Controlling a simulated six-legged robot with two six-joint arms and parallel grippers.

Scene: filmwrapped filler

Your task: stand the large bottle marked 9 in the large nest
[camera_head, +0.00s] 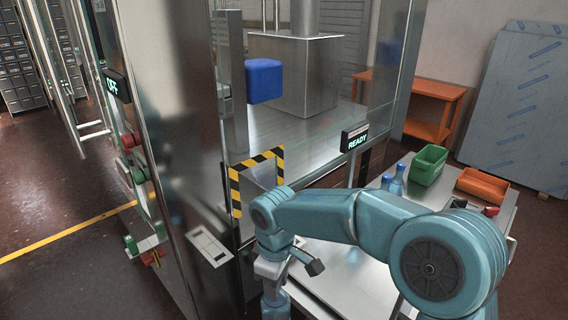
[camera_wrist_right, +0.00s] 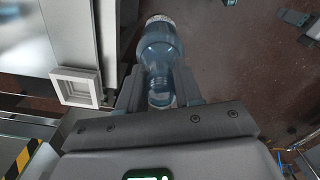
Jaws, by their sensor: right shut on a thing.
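In the right wrist view, a clear blue bottle (camera_wrist_right: 160,48) sits between the two fingers of my right gripper (camera_wrist_right: 160,84), which is shut on it. The bottle points away from the palm, over the brown floor; no 9 can be read on it. A pale square frame with a recessed middle (camera_wrist_right: 77,88) lies left of the bottle, apart from it; I cannot tell whether it is the large nest. In the head view my right arm reaches in from the right and bends down beside the machine; its fingertips are not clear there. My left gripper is not in view.
Two blue bottles (camera_head: 391,185) stand on the steel table, near a green bin (camera_head: 429,164) and an orange tray (camera_head: 482,186). An orange bench (camera_head: 419,88) is behind.

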